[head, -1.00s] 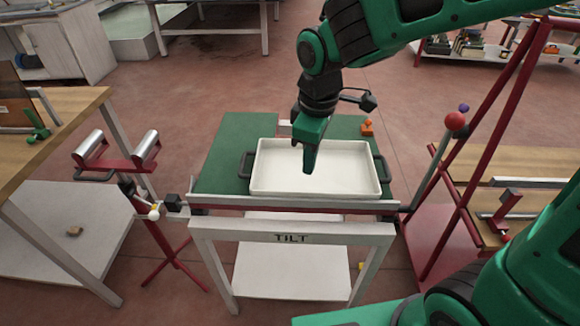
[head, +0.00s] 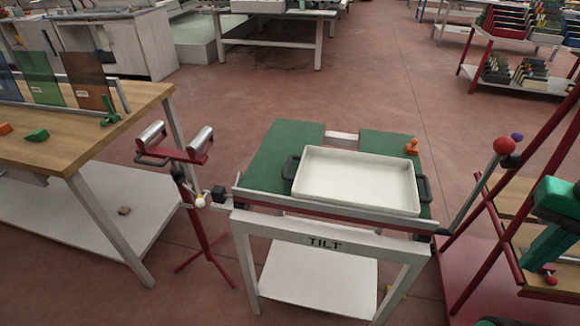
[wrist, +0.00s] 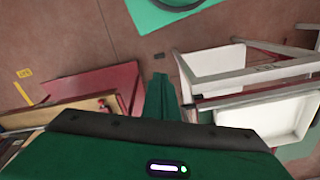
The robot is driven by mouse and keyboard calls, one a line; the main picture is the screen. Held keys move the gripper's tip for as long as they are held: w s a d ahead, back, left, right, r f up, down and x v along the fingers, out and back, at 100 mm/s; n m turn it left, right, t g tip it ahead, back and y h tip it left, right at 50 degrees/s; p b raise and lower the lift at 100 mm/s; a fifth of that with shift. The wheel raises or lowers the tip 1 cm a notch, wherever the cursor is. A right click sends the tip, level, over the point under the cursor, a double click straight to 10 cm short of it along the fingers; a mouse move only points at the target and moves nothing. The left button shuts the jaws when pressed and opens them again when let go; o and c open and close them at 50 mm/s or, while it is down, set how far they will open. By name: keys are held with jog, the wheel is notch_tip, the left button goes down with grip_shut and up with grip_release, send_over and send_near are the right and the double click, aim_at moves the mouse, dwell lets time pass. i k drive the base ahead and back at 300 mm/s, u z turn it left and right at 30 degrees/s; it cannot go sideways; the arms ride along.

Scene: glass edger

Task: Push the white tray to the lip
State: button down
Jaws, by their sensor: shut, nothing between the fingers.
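The white tray (head: 357,174) is shallow and rectangular, with a dark handle at each end. It lies flat and empty on the green top (head: 263,158) of the table marked TILT. Its near long side runs along the metal lip (head: 330,211) at the front; it looks up against it, but I cannot see any small gap. The tray also shows in the wrist view (wrist: 285,112). My gripper (wrist: 160,80) is shut and empty in the wrist view, off the table and clear of the tray. Part of my arm shows at the right edge of the head view.
A red-knobbed lever (head: 505,146) stands right of the table, by a red rack. An orange piece (head: 412,146) lies at the back of the green top. A red roller stand (head: 178,150) and a wooden bench (head: 95,130) are left.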

aim_at(381, 184)
jog(key=k, duration=1.05)
jog(key=u, duration=0.5)
jog(key=i, duration=1.8)
jog(key=z, duration=0.5)
